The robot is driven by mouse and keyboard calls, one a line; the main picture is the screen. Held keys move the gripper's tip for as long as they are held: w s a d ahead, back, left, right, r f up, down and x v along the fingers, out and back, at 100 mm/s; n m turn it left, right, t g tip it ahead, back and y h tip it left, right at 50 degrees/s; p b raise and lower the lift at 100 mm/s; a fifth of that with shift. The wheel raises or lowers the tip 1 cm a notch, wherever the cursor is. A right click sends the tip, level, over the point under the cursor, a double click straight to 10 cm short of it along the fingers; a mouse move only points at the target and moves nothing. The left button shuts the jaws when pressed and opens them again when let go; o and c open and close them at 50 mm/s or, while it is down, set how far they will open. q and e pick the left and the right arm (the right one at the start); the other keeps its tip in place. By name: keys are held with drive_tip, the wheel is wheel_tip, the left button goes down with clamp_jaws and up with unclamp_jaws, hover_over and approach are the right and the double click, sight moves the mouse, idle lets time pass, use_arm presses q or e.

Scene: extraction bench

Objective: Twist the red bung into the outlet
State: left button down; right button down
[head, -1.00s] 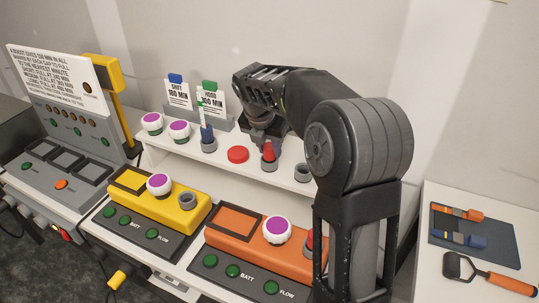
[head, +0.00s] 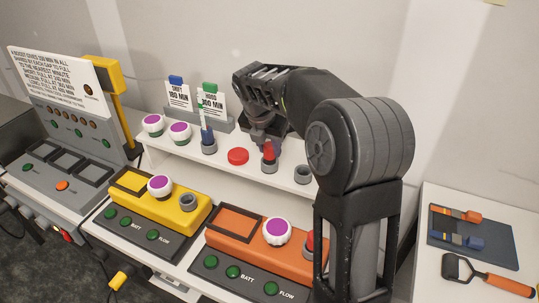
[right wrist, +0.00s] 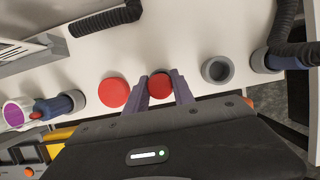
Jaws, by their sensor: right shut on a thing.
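The red bung (head: 269,151) stands upright at a grey ring-shaped outlet (head: 269,165) on the white shelf. I cannot tell how deep it sits in it. My right gripper (right wrist: 162,90) is shut on the bung (right wrist: 160,83), one finger on each side, and comes down from above. In the head view the wrist and forearm hide part of the fingers. My left gripper is not in view.
A flat red disc (head: 238,156) lies left of the bung, and an empty grey ring (head: 302,173) stands to its right. A blue piece (head: 208,135) stands in another ring. Yellow (head: 170,207) and orange (head: 232,246) units sit in front of the shelf.

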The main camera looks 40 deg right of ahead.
sight(270, 144)
drive_tip(key=shift+r+p, duration=0.5)
drive_tip(key=shift+r, duration=0.15)
drive_tip(key=shift+r+p, duration=0.45)
drive_tip(key=shift+r, duration=0.45)
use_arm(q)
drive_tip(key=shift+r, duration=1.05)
use_arm(e)
drive_tip(key=shift+r, duration=1)
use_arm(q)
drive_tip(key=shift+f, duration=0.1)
use_arm(e)
drive_tip(key=shift+f, duration=0.1)
